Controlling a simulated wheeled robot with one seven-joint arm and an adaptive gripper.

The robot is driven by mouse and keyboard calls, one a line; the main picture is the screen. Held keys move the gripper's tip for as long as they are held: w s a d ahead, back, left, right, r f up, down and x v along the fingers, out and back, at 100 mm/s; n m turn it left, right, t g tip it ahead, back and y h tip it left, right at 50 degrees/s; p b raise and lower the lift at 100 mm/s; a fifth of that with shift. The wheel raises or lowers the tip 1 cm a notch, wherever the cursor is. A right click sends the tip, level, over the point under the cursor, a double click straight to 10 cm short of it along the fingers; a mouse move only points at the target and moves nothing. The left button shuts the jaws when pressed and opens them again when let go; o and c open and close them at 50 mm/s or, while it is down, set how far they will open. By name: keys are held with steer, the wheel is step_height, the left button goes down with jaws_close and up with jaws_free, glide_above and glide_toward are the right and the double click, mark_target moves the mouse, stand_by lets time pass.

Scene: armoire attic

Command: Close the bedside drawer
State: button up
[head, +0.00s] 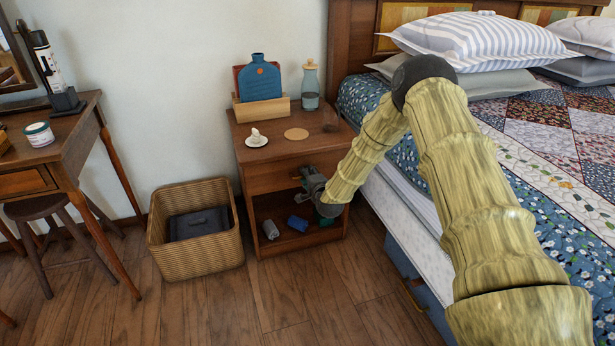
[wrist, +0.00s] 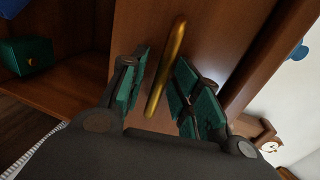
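The bedside table (head: 247,150) stands against the wall beside the bed. Its wooden drawer front (head: 268,178) is under the top and is partly hidden by my arm; I cannot tell how far out it stands. In the wrist view, the drawer front (wrist: 210,35) fills the middle, with a long brass handle (wrist: 167,62) on it. My gripper (head: 302,178) is at the drawer front. In the wrist view my gripper (wrist: 162,78) is open, with one finger on each side of the handle and gaps showing.
The open shelf below holds a blue item (head: 298,223). A wicker basket (head: 196,258) is to the left; the bed (head: 405,215) is close on the right.

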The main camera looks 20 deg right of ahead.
steer(key=v, duration=1.2)
steer(key=shift+f, duration=0.1)
steer(key=s+a+f+n+g+y, duration=0.1)
steer(key=s+a+f+n+g, duration=0.35)
steer(key=s+f, duration=0.6)
steer(key=s+a+f+n+g+y, duration=0.1)
steer(key=s+a+f+n+g, duration=0.2)
steer(key=s+a+f+n, duration=0.7)
steer(key=s+d+f+n+g+h+p, duration=0.15)
steer(key=s+g, duration=0.25)
steer(key=s, duration=1.3)
steer(key=s+d+n+g+b, duration=0.15)
steer(key=s+g, duration=0.25)
steer(key=s, duration=1.2)
step_height(320, 180, up, 28)
steer(key=p, duration=2.9)
steer(key=shift+n, duration=0.35)
steer(key=shift+s+r, duration=0.1)
steer(key=shift+s, duration=0.05)
